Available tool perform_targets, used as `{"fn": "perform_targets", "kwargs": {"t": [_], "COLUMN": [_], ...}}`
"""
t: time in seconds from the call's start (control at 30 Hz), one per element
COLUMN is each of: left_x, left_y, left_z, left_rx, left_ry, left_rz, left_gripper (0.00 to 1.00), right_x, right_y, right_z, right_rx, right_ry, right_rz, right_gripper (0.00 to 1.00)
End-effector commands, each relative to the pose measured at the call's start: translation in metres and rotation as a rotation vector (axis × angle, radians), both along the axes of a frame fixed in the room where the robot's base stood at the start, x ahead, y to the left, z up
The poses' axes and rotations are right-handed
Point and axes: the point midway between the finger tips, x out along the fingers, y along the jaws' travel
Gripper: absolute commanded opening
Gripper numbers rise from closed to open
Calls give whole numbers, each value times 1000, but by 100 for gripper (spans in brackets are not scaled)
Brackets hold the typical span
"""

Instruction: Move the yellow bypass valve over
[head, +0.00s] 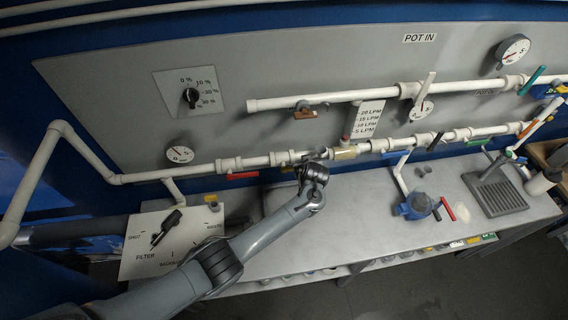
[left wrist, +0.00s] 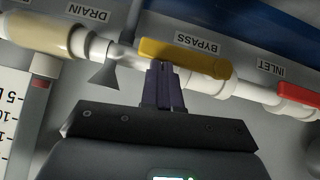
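The yellow bypass valve handle (left wrist: 185,54) lies nearly along the white pipe in the left wrist view, beside an upside-down BYPASS label. My left gripper (left wrist: 163,66) has its dark fingers together, with the tips at the handle's near edge. I cannot tell whether they touch it. The handle does not appear to be between the fingers. In the head view my left gripper (head: 312,163) is at the lower pipe and mostly hides the handle. My right gripper is in neither view.
The red inlet handle (left wrist: 298,95) is to the right in the left wrist view; it also shows in the head view (head: 242,176). A grey funnel-shaped part (left wrist: 104,74) hangs near the DRAIN label. A blue pump-like device (head: 417,206) stands on the grey bench (head: 350,232), whose middle is clear.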

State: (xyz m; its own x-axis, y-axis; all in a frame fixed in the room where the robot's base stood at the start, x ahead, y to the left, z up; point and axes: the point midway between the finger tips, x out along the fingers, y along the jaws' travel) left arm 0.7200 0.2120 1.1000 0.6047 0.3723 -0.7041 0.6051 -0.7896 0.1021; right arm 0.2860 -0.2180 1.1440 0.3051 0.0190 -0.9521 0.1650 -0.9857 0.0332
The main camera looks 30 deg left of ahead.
Motion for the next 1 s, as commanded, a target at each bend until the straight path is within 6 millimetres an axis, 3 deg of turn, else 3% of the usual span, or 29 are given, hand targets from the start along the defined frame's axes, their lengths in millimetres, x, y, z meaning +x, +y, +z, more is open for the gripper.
{"fn": "perform_targets", "kwargs": {"t": [0.57,0.9,1.0], "left_x": [0,0,-10], "left_y": [0,0,-9], "left_z": [21,63,67], "left_rx": [-1,-1,0], "left_ry": [0,-1,-3], "left_rz": [1,1,0], "left_gripper": [0,0,0], "right_x": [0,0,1], "right_y": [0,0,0], "right_z": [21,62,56], "right_rx": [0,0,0], "right_ry": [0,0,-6], "right_rz": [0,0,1], "right_gripper": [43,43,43]}}
